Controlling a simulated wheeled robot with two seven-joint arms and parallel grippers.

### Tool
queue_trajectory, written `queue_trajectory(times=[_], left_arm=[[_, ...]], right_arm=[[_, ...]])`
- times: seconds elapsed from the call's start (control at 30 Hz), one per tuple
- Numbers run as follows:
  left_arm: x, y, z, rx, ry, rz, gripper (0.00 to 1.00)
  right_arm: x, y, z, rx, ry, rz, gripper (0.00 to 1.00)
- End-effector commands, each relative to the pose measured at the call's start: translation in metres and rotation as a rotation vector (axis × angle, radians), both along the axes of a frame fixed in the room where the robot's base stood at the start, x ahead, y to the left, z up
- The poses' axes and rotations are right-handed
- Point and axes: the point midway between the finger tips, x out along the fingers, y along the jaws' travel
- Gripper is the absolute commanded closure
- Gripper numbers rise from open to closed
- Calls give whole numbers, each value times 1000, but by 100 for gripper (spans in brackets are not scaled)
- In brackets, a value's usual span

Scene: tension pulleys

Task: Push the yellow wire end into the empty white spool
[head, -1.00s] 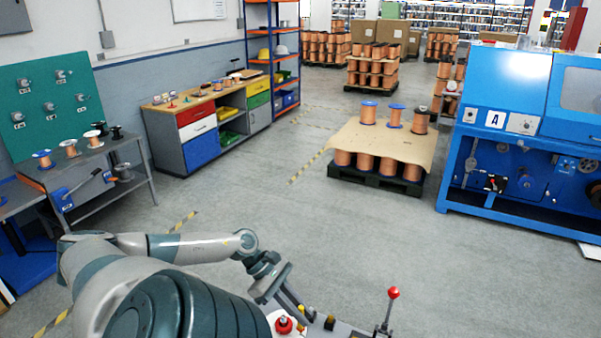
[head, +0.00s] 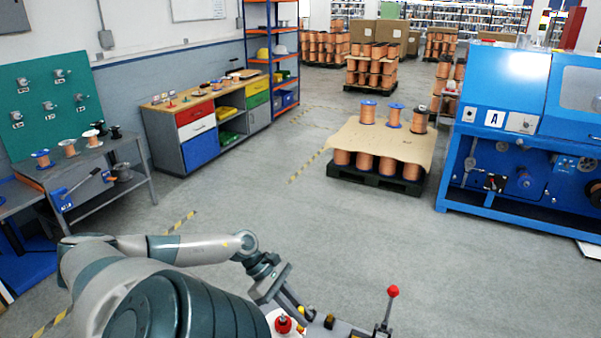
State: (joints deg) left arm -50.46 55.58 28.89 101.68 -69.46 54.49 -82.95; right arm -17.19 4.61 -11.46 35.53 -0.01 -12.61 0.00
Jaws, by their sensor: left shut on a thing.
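My left arm comes in from the lower left. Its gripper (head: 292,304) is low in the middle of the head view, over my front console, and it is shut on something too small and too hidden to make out. I cannot pick out the yellow wire end with certainty. I cannot tell whether either is the empty white spool. My right gripper is out of view.
The grey bench (head: 92,158) at the left also bears a blue-flanged copper spool (head: 41,159). A drawer cabinet (head: 169,148) stands along the wall. A pallet (head: 375,179) with copper spools is mid-floor, and a blue machine (head: 491,80) is at the right. The floor between is clear.

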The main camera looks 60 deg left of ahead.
Motion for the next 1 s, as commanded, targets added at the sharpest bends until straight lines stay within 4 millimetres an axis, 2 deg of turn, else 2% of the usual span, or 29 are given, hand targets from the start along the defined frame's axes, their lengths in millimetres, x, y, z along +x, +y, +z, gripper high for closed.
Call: queue_trajectory(times=[1.0], left_arm=[[0, 0, -8, 0, 0, 0, 100]], right_arm=[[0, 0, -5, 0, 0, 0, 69]])
